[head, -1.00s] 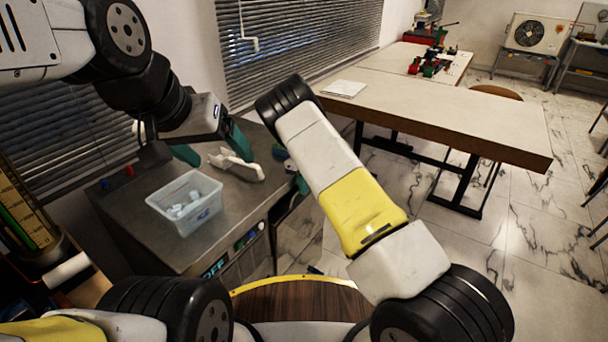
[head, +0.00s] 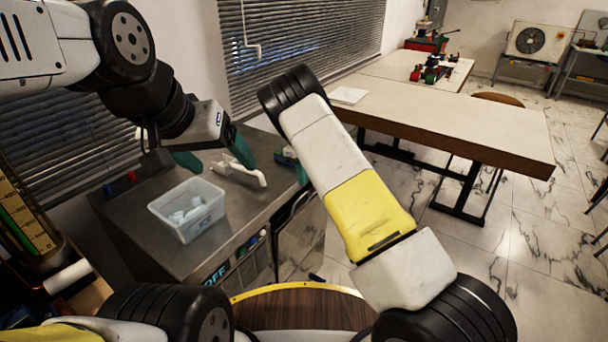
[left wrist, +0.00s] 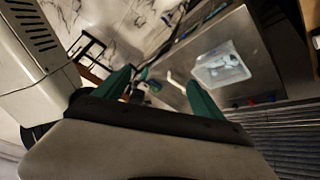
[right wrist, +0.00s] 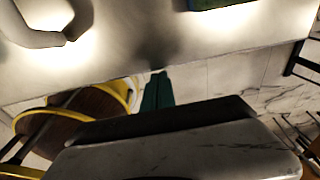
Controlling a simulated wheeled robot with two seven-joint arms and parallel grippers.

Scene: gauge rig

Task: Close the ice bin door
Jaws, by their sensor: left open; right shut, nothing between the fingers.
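A grey metal cabinet (head: 120,215) stands at the left, with an open-topped clear bin (head: 190,212) of pale lumps on it. A grey panel (head: 300,243) with a dark bar at its top shows at the cabinet's front right; I cannot tell whether this is the ice bin door or how far it stands open. My left gripper (head: 215,157) is open and empty above the cabinet top, behind the bin; its fingers also show in the left wrist view (left wrist: 160,88). My right gripper (right wrist: 158,90) is shut and empty; my forearm mostly hides it in the head view.
A white curved piece (head: 238,170) lies on the cabinet top under my left gripper. A long table (head: 450,115) stands behind to the right. Marble floor (head: 510,240) is free at the right.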

